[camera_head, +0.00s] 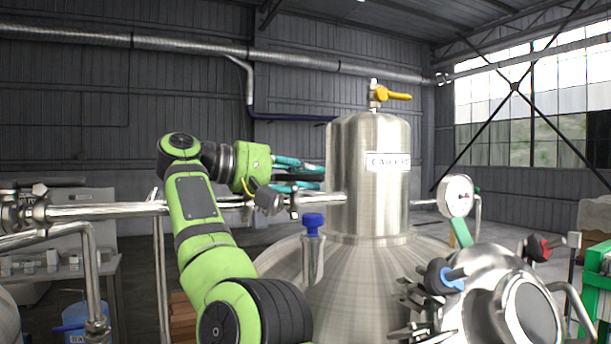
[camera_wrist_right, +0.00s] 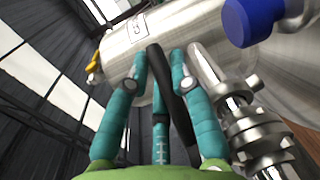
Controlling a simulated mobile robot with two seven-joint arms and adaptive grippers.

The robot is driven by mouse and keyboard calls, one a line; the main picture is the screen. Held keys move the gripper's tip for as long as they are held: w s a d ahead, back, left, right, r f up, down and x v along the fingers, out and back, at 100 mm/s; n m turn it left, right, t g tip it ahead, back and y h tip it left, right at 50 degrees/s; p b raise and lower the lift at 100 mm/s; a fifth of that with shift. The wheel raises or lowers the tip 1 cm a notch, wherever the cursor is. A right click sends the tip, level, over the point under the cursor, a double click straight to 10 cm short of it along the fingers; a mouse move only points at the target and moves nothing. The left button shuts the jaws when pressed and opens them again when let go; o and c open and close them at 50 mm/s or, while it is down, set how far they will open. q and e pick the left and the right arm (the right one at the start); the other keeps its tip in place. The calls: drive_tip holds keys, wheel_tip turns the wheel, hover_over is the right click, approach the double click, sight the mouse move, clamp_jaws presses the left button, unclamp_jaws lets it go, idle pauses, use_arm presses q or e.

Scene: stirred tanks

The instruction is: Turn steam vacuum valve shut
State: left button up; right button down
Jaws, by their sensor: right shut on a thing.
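My right gripper (camera_head: 297,174) has teal fingers and reaches rightward beside the steel tank dome, at the horizontal pipe (camera_head: 332,199). In the right wrist view my right gripper (camera_wrist_right: 160,85) is shut on a long black lever (camera_wrist_right: 172,80), with teal fingers on both sides of it. I take this lever to be the steam vacuum valve's handle; no label on it is readable. A steel pipe fitting (camera_wrist_right: 225,90) runs close to the right of the fingers. My left gripper is not in view.
The tank dome (camera_head: 369,205) stands just right of the gripper. A blue-capped fitting (camera_head: 313,225) rises below the pipe. A yellow-handled valve (camera_head: 393,95) tops the dome. A gauge (camera_head: 456,196) and a red-handled valve (camera_head: 538,247) are to the right.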

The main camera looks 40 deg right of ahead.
drive_tip(key=shift+r, duration=0.1)
drive_tip(key=c, duration=1.3)
unclamp_jaws()
drive_tip(key=shift+d, duration=0.15)
